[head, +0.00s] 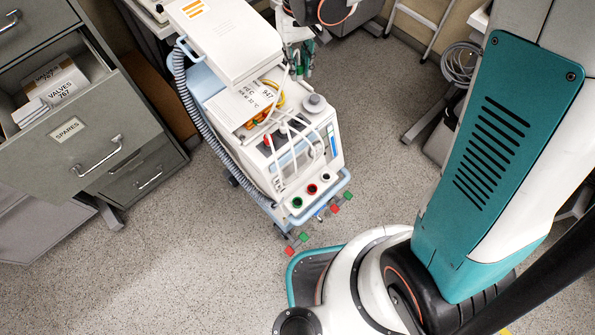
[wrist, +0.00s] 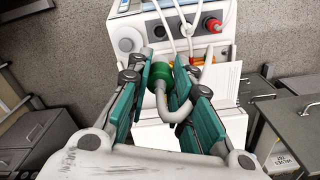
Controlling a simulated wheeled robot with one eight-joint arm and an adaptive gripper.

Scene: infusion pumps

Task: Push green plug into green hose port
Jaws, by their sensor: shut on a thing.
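My gripper (wrist: 162,75) has its teal fingers closed around a green plug (wrist: 160,72) in the wrist view. A grey hose (wrist: 184,108) bends away from the plug between the fingers. In the head view the teal fingers (head: 302,62) show small behind the white machine (head: 300,160); the plug cannot be made out there. The green hose port (head: 297,202) is on the machine's near lower face, beside a red port (head: 312,189) and a dark port (head: 327,176). The gripper is well apart from the green port, which the wrist view does not show.
Several red and green fittings (head: 303,237) stick out low at the cart's near side. A ribbed hose (head: 190,100) runs along its left. White tubes and papers (head: 243,105) lie on top. An open drawer (head: 70,125) juts out at left.

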